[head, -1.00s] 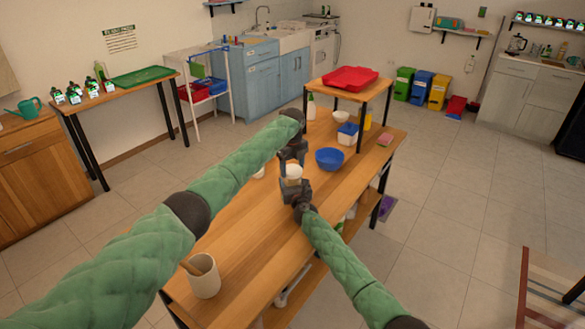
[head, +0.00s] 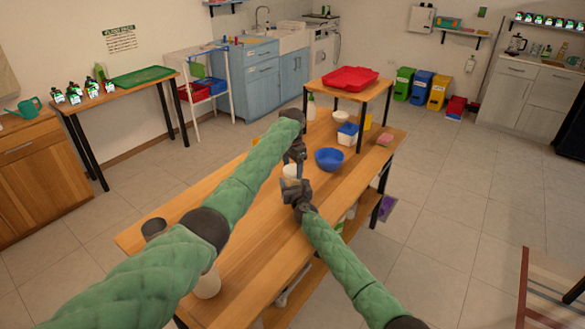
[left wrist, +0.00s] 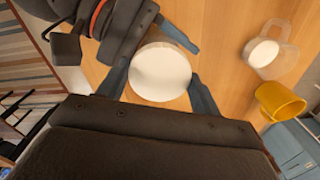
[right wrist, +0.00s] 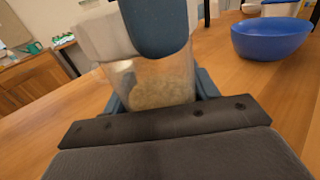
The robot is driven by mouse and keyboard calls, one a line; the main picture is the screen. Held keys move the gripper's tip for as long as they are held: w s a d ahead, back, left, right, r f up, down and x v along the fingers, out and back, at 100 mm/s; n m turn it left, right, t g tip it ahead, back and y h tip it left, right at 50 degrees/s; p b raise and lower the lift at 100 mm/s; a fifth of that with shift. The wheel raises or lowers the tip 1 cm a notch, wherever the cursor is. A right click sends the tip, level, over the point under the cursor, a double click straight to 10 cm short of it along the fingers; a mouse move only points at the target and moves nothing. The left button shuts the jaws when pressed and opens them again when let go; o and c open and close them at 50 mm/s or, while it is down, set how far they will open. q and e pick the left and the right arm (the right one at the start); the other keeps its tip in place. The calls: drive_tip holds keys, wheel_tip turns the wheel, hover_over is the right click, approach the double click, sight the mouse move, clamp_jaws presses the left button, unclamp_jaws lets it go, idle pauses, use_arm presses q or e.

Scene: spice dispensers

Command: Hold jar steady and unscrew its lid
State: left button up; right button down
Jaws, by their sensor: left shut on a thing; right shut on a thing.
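The clear jar (right wrist: 160,85) with pale contents is between my right gripper's fingers (right wrist: 162,95), above or on the wooden table; contact with the table cannot be seen. Its round white lid shows in the left wrist view (left wrist: 160,71), in the right wrist view (right wrist: 103,38) and in the head view (head: 290,171). My left gripper (left wrist: 161,86) is shut on the lid from above, one finger on each side. In the right wrist view a left finger covers part of the lid. The right gripper shows in the head view (head: 296,189), below the left one (head: 295,153).
A blue bowl (head: 329,159) stands just right of the grippers. Beyond it is a white and blue tub (head: 347,134) under the raised shelf with a red tray (head: 349,79). A yellow cup (left wrist: 282,101) and clear container (left wrist: 268,50) stand nearby. My left arm partly covers a mug (head: 207,285).

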use_arm(q)
drive_tip(key=n, duration=0.4)
drive_tip(key=shift+n, duration=0.4)
use_arm(e)
drive_tip(key=shift+a, duration=0.1)
use_arm(q)
drive_tip(key=n, duration=0.6)
use_arm(e)
drive_tip(key=shift+s, duration=0.1)
use_arm(q)
drive_tip(key=n, duration=0.4)
drive_tip(key=shift+r+n, duration=0.1)
drive_tip(key=shift+n, duration=0.3)
drive_tip(key=n, duration=0.4)
drive_tip(key=shift+n, duration=0.4)
use_arm(e)
drive_tip(key=shift+f, duration=0.1)
use_arm(q)
drive_tip(key=n, duration=0.7)
drive_tip(key=shift+n, duration=0.4)
drive_tip(key=n, duration=0.2)
drive_tip(key=shift+n, duration=0.3)
